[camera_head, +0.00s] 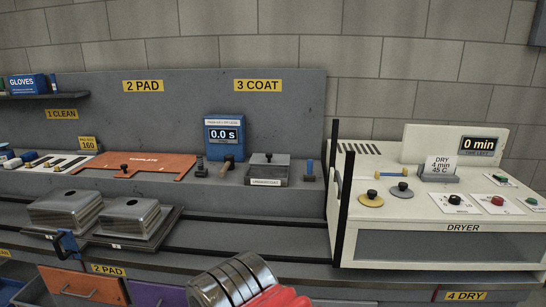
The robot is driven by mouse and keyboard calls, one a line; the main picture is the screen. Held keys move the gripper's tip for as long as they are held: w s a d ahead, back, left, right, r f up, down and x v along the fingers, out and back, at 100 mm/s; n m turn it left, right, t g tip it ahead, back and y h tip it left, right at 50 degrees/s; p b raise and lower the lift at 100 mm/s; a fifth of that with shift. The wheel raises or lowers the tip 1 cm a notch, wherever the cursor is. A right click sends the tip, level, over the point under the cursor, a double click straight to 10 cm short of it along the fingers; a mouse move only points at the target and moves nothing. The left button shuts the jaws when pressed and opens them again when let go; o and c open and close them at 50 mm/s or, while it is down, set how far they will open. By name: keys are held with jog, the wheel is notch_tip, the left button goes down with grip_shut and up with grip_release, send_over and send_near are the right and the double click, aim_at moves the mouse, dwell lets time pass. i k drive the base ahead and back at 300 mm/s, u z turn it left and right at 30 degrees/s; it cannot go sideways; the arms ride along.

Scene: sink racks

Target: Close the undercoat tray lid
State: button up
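The undercoat tray (256,178) is a small grey box with a white label on its front. It stands on the counter below the 3 COAT sign. Its grey lid (280,160), with a dark round knob, shows at the top of the tray. I cannot tell at this size whether the lid is fully down or raised. A ribbed silver and red part of my own arm shows at the bottom centre, well in front of and below the tray. My gripper's fingers are not in view.
A blue timer (225,130) stands left of the tray, and a blue-handled tool (309,170) right of it. An orange template (145,165) lies farther left. Black upright posts (343,210) and the white dryer (440,220) stand right.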

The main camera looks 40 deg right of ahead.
aim_at(270, 155)
jog(key=z, duration=0.05)
jog(key=i, duration=0.95)
jog(key=u, duration=0.1)
